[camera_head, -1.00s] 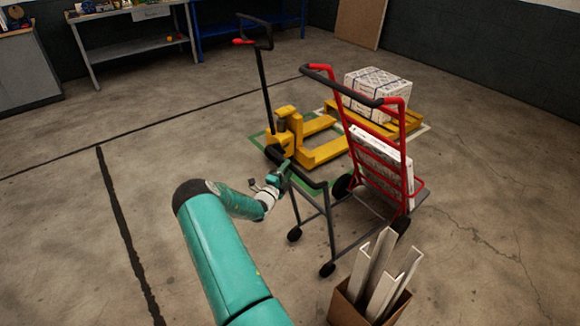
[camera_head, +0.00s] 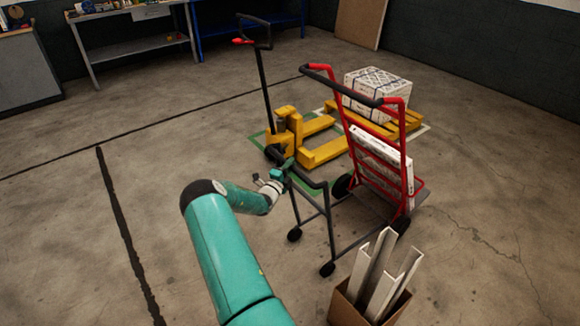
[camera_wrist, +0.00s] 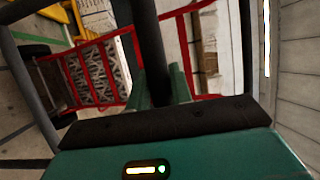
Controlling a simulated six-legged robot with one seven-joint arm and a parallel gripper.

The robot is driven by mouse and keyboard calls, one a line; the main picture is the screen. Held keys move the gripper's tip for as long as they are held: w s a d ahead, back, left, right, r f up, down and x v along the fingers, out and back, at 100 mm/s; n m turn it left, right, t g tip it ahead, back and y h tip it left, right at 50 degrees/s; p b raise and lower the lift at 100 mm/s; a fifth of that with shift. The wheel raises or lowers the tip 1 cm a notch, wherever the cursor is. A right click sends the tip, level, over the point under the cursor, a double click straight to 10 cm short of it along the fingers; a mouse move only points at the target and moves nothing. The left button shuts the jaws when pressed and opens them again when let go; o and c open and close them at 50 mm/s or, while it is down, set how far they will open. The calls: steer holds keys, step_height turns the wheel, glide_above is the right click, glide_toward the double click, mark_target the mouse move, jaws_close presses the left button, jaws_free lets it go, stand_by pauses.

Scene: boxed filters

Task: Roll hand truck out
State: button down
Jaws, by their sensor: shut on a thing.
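The red hand truck (camera_head: 405,160) with a black top grip stands upright at the right, bearing white patterned boxed filters (camera_head: 372,150); it also shows in the wrist view (camera_wrist: 100,40). A dark grey cart frame (camera_head: 330,225) on black casters stands close in front of it and overlaps its lower part. My gripper (camera_head: 283,172) is at the left end of the cart's dark handle. In the wrist view, my gripper's fingers (camera_wrist: 160,90) are shut around a dark bar (camera_wrist: 150,45). My gripper is apart from the hand truck's grip.
A yellow pallet jack (camera_head: 285,135) and a yellow pallet (camera_head: 405,122) with a strapped white box (camera_head: 375,92) stand behind. A cardboard box (camera_head: 350,305) of metal profiles is at the front. The left floor is clear.

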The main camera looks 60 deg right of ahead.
steer(key=w+a, duration=0.5)
steer(key=a, duration=0.6)
steer(key=w+a, duration=0.6)
steer(key=a, duration=0.5)
steer(key=shift+w, duration=0.1)
steer(key=c, duration=1.3)
jaws_free()
steer(key=shift+o, duration=0.2)
steer(key=a+f, duration=0.2)
steer(key=a, duration=1.1)
steer(key=shift+w+a+f, duration=0.25)
steer(key=shift+w, duration=0.2)
